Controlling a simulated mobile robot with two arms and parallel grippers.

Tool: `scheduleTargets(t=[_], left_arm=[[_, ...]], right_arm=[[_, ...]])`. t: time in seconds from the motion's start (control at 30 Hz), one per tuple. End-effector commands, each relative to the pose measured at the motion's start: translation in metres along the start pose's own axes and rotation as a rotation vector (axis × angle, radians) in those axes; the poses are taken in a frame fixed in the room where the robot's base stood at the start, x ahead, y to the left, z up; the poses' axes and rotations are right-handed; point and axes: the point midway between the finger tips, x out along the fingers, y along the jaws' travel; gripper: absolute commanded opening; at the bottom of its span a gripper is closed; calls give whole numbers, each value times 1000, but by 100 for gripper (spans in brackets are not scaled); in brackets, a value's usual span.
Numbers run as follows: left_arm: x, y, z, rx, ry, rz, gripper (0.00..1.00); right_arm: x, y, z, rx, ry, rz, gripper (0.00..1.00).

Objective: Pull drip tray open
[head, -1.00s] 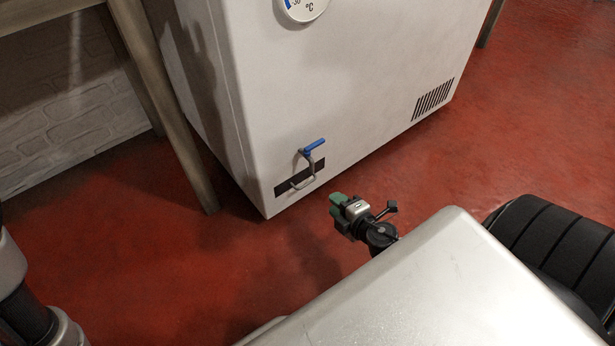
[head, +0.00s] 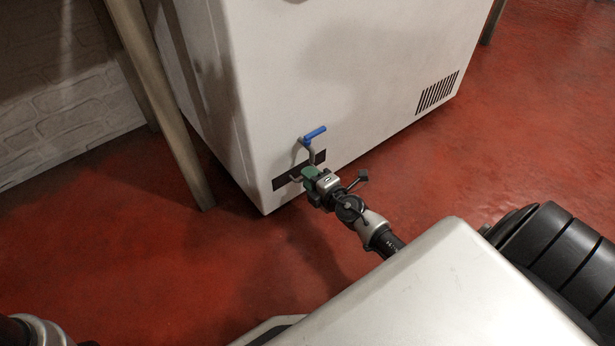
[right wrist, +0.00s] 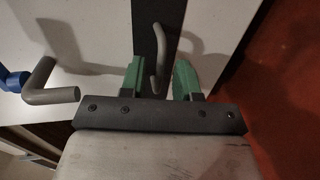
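The drip tray's black front (head: 281,182) lies low on the white chest freezer (head: 340,80) and appears flush with it. In the right wrist view the black front (right wrist: 145,22) runs vertically, with a grey bar handle (right wrist: 157,52) standing out from it. My right gripper (head: 309,174) is at the handle in the head view and hides most of it. In the right wrist view its two green fingers (right wrist: 159,80) are apart, one on each side of the handle, with gaps visible. My left gripper is out of view; only part of that arm shows at the bottom left.
A drain spout with a blue lever (head: 315,134) sits just above the tray; its grey pipe (right wrist: 52,88) is close beside the gripper in the right wrist view. A wooden leg (head: 165,110) stands left of the freezer. The red floor (head: 200,265) in front is clear.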

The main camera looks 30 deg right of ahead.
Motion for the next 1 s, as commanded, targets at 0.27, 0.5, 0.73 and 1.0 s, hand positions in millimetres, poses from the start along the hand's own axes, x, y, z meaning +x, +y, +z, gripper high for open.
scheduleTargets(t=[0.27, 0.5, 0.73, 1.0], left_arm=[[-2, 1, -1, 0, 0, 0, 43], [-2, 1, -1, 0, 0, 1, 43], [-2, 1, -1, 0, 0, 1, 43], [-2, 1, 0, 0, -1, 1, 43]], right_arm=[[13, 0, 0, 0, 1, -1, 31], [13, 0, 0, 1, 1, -1, 21], [12, 0, 0, 1, 1, -1, 0], [10, -2, 0, 0, 1, -2, 0]])
